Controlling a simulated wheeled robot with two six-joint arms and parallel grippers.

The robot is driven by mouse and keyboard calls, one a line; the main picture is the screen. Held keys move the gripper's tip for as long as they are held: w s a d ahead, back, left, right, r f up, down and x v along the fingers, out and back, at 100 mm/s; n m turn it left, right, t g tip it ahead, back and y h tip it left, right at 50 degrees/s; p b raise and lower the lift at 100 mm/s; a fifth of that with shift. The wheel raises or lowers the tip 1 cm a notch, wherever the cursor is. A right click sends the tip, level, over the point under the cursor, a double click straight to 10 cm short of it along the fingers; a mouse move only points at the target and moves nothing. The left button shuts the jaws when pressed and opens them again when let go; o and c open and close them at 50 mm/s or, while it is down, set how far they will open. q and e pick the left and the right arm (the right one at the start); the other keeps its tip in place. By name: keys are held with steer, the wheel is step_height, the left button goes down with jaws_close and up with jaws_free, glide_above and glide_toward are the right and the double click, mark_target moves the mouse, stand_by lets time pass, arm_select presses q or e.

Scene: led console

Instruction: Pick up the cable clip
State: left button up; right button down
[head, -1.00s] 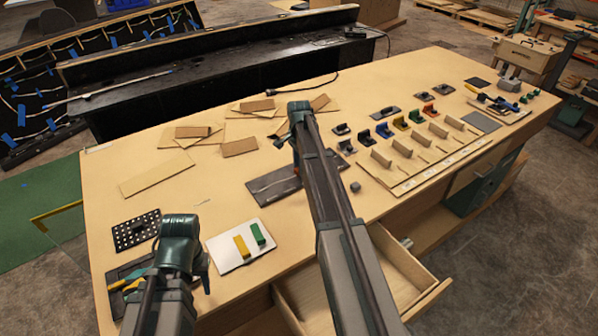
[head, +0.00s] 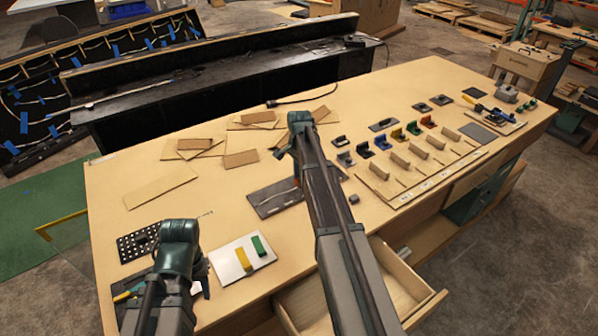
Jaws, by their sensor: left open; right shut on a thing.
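I cannot tell for certain which piece is the cable clip. My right gripper (head: 284,152) is over the middle of the table, left of that row. Its wrist hides its fingers and what they are shut on. My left gripper (head: 202,268) is open beside the white tray at the front left, its fingers partly hidden.
The white tray (head: 224,270) holds a yellow block (head: 243,259) and a green block (head: 258,245). A dark mat (head: 268,206) with a pale strand lies under my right arm. Brown flat pieces (head: 240,159) lie at the back. A drawer (head: 401,283) stands open at the front.

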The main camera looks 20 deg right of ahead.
arm_select(q)
steer(key=shift+r+p, duration=0.55)
steer(key=shift+r, duration=0.05)
arm_select(e)
steer(key=s+a, duration=0.1)
steer(key=s, duration=0.3)
steer(key=s+a+r, duration=0.1)
steer(key=s+a, duration=0.1)
steer(key=s, duration=0.2)
steer(key=s+a, duration=0.2)
steer(key=s, duration=0.2)
steer(key=shift+s+r, duration=0.1)
steer(key=shift+r, duration=0.05)
arm_select(q)
step_height(320, 180, up, 4)
steer(key=p, duration=0.4)
arm_select(e)
step_height(320, 180, up, 4)
arm_select(q)
steer(key=shift+s, duration=0.15)
arm_select(e)
steer(key=shift+s, duration=0.1)
